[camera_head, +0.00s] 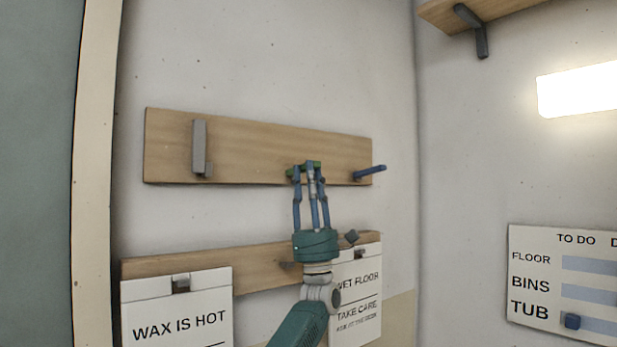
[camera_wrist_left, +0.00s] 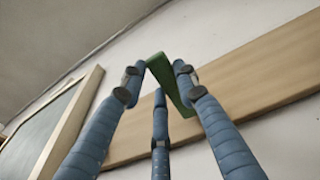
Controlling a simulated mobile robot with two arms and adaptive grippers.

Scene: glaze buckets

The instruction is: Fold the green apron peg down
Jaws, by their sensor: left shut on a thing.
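The green apron peg (camera_head: 315,163) is on the upper wooden board (camera_head: 250,143) on the wall, between a grey peg and a blue peg. My left gripper (camera_head: 307,172) reaches up to it from below, its fingers shut around the peg. In the left wrist view the green peg (camera_wrist_left: 168,84) shows as a slanted bar between the fingertips of my left gripper (camera_wrist_left: 160,80). The fingers hide part of the peg and its mount in the head view. My right gripper is in neither view.
A grey peg (camera_head: 199,148) stands upright at the board's left, and a blue peg (camera_head: 370,172) sticks out at its right end. Below, a second wooden rail (camera_head: 255,258) carries hanging signs (camera_head: 175,310). A to-do board (camera_head: 560,275) is on the right wall.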

